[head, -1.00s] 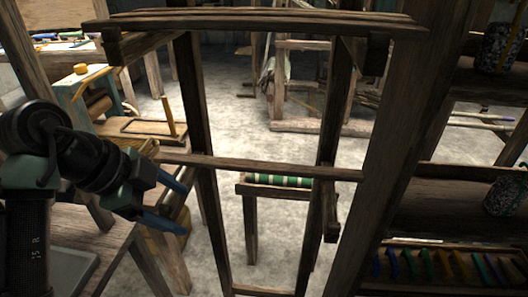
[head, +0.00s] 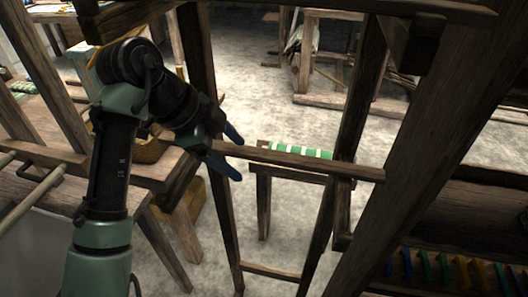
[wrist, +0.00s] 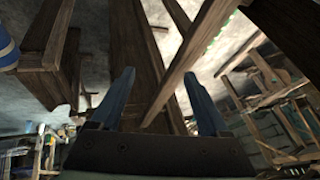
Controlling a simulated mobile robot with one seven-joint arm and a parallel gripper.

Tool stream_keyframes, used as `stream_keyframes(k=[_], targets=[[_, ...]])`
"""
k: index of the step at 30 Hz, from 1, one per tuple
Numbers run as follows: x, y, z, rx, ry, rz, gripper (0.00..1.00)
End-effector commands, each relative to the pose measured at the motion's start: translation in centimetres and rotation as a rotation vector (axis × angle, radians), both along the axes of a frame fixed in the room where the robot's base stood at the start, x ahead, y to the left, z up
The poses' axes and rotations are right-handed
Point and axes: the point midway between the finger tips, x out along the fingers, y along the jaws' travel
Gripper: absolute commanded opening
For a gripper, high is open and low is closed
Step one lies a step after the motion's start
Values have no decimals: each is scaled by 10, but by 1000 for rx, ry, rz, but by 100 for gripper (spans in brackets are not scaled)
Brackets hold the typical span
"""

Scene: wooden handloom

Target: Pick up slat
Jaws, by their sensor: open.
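The slat (head: 320,165) is a long, thin wooden bar lying nearly level across the upright posts of the loom frame. Its left end shows near my gripper (head: 236,153) in the head view. My gripper is open, with one blue finger above the slat's left end and one below it in that picture. In the wrist view, the slat (wrist: 205,50) runs diagonally from the top towards the gap between the open fingers of my gripper (wrist: 159,75). I cannot tell whether either finger touches it.
Loom posts (head: 205,120) stand close to my gripper, with a thick slanted post (head: 405,170) at right. A green and white striped roll (head: 300,151) lies on a low bench behind the slat. Coloured pieces (head: 440,272) sit in a rack at lower right. Open floor lies beyond.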

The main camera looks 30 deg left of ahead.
Motion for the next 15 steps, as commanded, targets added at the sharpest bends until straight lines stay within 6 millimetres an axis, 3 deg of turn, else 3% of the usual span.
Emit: stream_keyframes(k=[9,15], targets=[[39,-24,1,1,1,-2,79],[43,-26,-10,1,0,-1,79]])
